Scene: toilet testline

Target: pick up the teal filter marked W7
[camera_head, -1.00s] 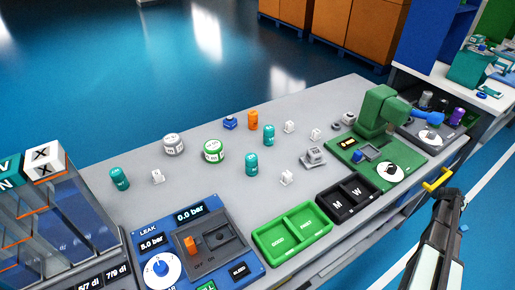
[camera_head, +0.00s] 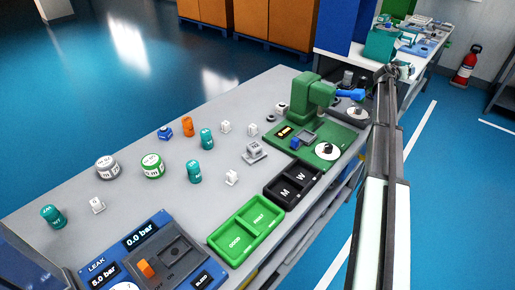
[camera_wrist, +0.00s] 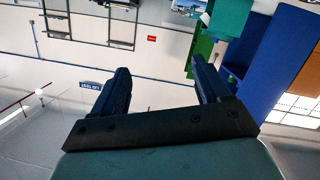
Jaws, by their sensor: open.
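Three teal filters stand upright on the grey bench in the head view: one at the left (camera_head: 53,216), one in the middle (camera_head: 194,171) and one farther back (camera_head: 207,138). Their marks are too small to read surely, so I cannot tell which is W7. My gripper (camera_wrist: 160,88) is open and empty in the wrist view, its two dark fingers wide apart. In the head view, my arm rises at the right, beyond the bench edge, with its end far from the filters. The wrist view faces the room and shows no filter.
White-and-grey and white-and-green round parts (camera_head: 152,166), an orange cylinder (camera_head: 187,126) and small white parts stand among the filters. A leak tester (camera_head: 150,258), green tray (camera_head: 238,242), black M/W tray (camera_head: 291,187) and green press (camera_head: 305,95) line the bench's near side and right end.

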